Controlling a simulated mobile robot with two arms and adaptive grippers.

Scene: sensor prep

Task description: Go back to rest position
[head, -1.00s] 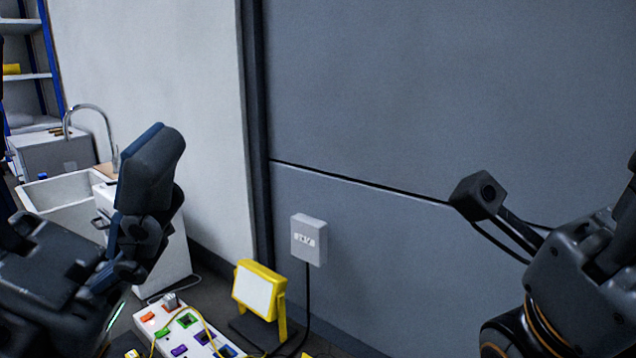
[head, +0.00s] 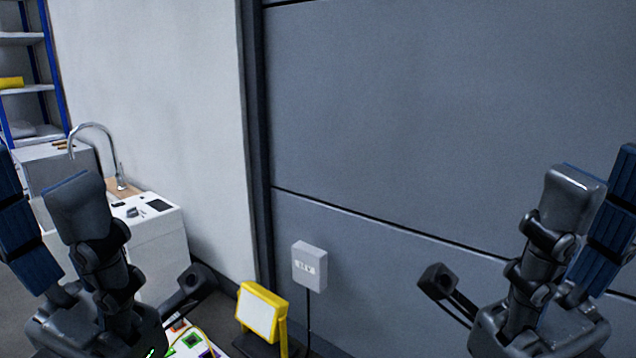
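My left gripper (head: 42,205) is at the left edge of the head view, its fingers pointing up. A blue-padded finger stands apart from the dark one, and nothing shows between them. My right gripper (head: 598,195) is at the right edge, also pointing up, with its blue inner pad showing beside the nearer finger. It is open and looks empty. Both grippers are raised and apart from the things around them. The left gripper partly covers the sink counter in the picture.
A yellow work lamp (head: 262,312) stands at bottom centre, before a grey wall box (head: 309,266). A white board with coloured pieces (head: 190,341) is partly hidden by my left arm. A white counter (head: 160,235) with a tap stands left. The middle is clear.

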